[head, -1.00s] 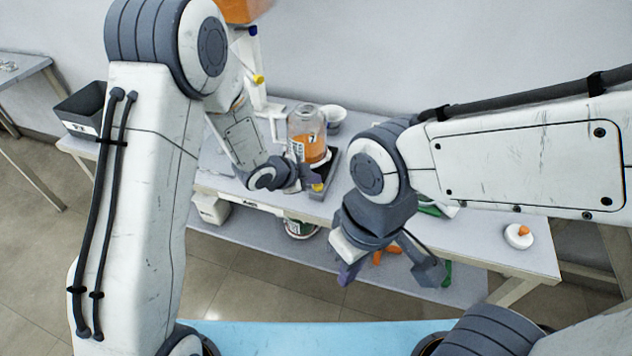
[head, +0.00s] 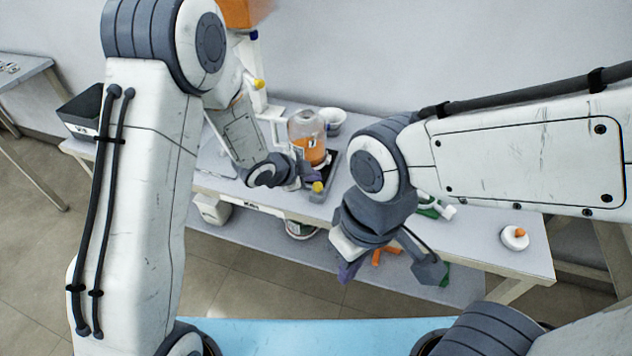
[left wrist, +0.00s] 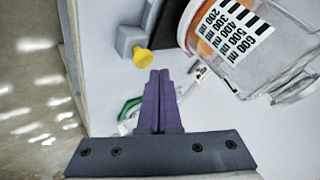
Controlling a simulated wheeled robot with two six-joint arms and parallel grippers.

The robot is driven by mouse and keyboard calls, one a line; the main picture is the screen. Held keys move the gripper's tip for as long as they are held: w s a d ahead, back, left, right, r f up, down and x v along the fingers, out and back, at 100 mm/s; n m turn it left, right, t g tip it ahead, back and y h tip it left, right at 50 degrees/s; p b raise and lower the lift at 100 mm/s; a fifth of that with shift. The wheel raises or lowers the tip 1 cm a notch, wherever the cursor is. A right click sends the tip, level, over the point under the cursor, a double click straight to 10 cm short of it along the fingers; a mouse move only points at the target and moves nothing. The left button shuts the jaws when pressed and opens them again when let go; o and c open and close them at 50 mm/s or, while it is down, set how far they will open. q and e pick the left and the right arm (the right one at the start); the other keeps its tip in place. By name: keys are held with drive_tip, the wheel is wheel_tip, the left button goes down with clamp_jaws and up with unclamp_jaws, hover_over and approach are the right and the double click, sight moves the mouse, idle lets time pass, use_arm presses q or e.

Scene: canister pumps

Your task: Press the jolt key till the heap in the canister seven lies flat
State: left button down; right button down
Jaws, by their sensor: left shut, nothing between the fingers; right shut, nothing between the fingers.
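The canister seven (head: 308,128) is a clear jar with orange material in its lower part, standing on a dark base on the table. It fills the upper right of the left wrist view (left wrist: 250,50), showing a printed scale. I cannot tell how level the heap's top is. The yellow jolt key (head: 318,187) sticks out at the base's front; it also shows in the left wrist view (left wrist: 143,59). My left gripper (head: 308,177) is shut and empty, its purple fingertips (left wrist: 159,73) beside the key, apart from it in the wrist view. My right gripper (head: 347,271) is shut and empty, off the table's front.
A white bowl (head: 333,118) stands behind the canister. A white stand (head: 250,75) with a yellow knob is at the back left. A dark bin (head: 82,108) sits at the table's left end. A white round item with an orange top (head: 514,238) lies at the right.

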sight(314, 186)
use_arm(q)
wheel_tip(314, 186, up, 5)
drive_tip(key=p, duration=0.4)
idle(0.8)
drive_tip(key=s+a+r+n+g+y, duration=0.1)
drive_tip(key=s+r+n+g, duration=0.1)
drive_tip(key=s, duration=0.8)
drive_tip(key=s+a+r+n+g+y, duration=0.1)
drive_tip(key=s+r+n, duration=0.3)
drive_tip(key=s, duration=0.7)
drive_tip(key=s+a+r+n+g+y, duration=0.2)
drive_tip(key=s+r+n+g+y, duration=0.1)
drive_tip(key=s+r, duration=0.4)
drive_tip(key=s+n, duration=0.1)
drive_tip(key=s, duration=0.2)
drive_tip(key=shift+s+g, duration=0.2)
drive_tip(key=shift+g, duration=0.2)
